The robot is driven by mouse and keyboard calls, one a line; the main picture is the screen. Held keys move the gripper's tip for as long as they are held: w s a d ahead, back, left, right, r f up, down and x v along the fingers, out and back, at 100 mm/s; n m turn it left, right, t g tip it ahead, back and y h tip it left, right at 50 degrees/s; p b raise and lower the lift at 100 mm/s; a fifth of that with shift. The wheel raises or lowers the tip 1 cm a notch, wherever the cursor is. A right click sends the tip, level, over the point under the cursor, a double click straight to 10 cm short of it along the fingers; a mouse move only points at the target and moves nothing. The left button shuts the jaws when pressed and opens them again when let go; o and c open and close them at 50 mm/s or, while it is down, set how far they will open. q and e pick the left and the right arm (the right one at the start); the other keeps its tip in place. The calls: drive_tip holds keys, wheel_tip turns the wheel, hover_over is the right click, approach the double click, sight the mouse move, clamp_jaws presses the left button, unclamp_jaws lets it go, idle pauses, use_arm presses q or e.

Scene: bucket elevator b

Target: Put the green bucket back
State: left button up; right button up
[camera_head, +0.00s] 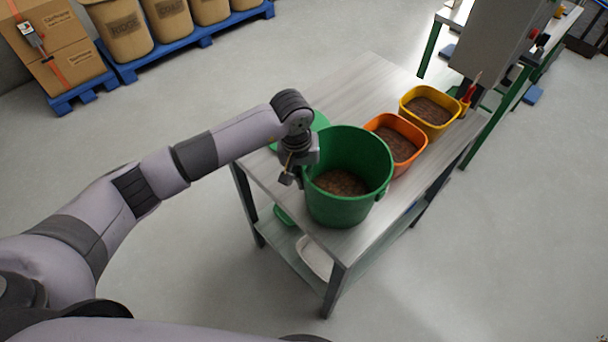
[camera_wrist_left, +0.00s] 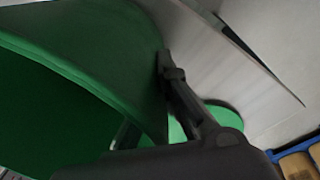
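The green bucket (camera_head: 340,208) stands upright near the front end of the grey table, with brown granular material inside. My left gripper (camera_head: 291,172) is at its left rim in the head view. In the left wrist view, the bucket wall (camera_wrist_left: 95,50) fills the left side. One fingertip (camera_wrist_left: 166,64) lies against the wall or very close to it. The other finger is mostly hidden, so the grip cannot be confirmed. My right gripper is not in view.
An orange bin (camera_head: 411,127) and a yellow bin (camera_head: 440,100) stand behind the bucket on the table (camera_head: 365,75). A flat green round thing (camera_head: 318,121) lies behind my left gripper. A white container (camera_head: 312,255) is on the lower shelf. Blue pallets (camera_head: 205,40) stand far left.

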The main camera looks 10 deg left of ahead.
use_arm(q)
drive_tip(key=o, duration=0.5)
drive_tip(key=shift+c, duration=0.2)
drive_tip(key=shift+r, duration=0.5)
wheel_tip(320, 180, up, 11)
drive_tip(key=a+b, duration=0.1)
drive_tip(key=b, duration=0.3)
drive_tip(key=shift+s, duration=0.45)
drive_tip(key=shift+r, duration=0.1)
